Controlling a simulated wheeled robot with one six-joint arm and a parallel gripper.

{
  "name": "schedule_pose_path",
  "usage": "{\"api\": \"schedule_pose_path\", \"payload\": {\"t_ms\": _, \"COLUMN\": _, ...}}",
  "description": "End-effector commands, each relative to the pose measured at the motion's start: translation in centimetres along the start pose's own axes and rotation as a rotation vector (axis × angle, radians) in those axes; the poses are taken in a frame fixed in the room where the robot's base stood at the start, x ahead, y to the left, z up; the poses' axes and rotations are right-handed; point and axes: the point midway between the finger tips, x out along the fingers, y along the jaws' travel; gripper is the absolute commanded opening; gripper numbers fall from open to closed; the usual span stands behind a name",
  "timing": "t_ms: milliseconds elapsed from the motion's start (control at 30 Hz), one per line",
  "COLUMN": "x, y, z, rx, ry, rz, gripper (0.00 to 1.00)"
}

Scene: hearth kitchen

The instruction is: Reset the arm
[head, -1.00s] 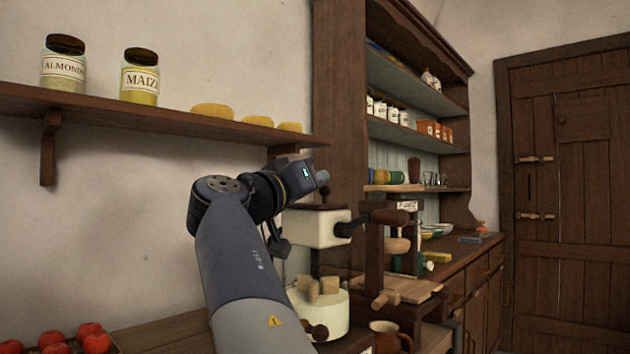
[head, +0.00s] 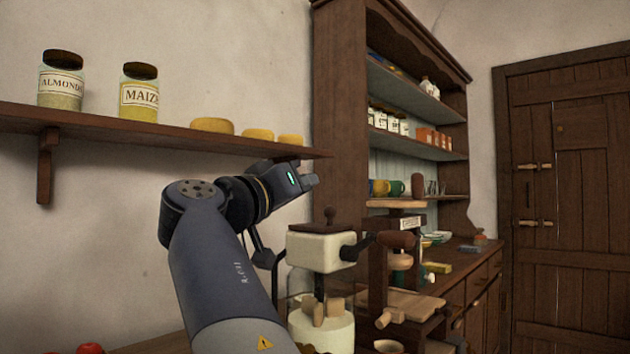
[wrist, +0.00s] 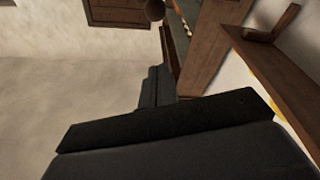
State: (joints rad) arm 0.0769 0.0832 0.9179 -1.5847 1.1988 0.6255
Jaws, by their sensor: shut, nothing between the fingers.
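My arm rises from the bottom of the head view, bends at the elbow and reaches right, below the wall shelf (head: 100,122). My gripper (head: 311,178) is at its end, in front of the dresser's left side panel, and looks small and partly turned away there. In the wrist view, the dark fingers of my gripper (wrist: 155,88) are together with nothing between them. The dark gripper body fills the bottom of that view.
Jars labelled almonds (head: 61,82) and maize (head: 139,95) and several yellow rounds (head: 212,126) stand on the shelf. A cream grinder-like device (head: 318,250) stands below my gripper. A dresser (head: 340,100) and a wooden door (head: 575,200) are to the right.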

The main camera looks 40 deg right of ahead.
Motion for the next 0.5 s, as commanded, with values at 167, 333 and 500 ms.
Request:
{"api": "schedule_pose_path", "payload": {"t_ms": 167, "x": -3.0, "y": -0.3, "z": -0.1, "rx": -0.001, "ry": 0.002, "rz": -0.004, "gripper": 0.00}}
{"api": "schedule_pose_path", "payload": {"t_ms": 333, "x": -4.8, "y": -0.3, "z": -0.1, "rx": 0.000, "ry": 0.000, "rz": -0.003, "gripper": 0.00}}
{"api": "schedule_pose_path", "payload": {"t_ms": 500, "x": -5.5, "y": -0.3, "z": 0.0, "rx": 0.000, "ry": 0.000, "rz": -0.001, "gripper": 0.00}}
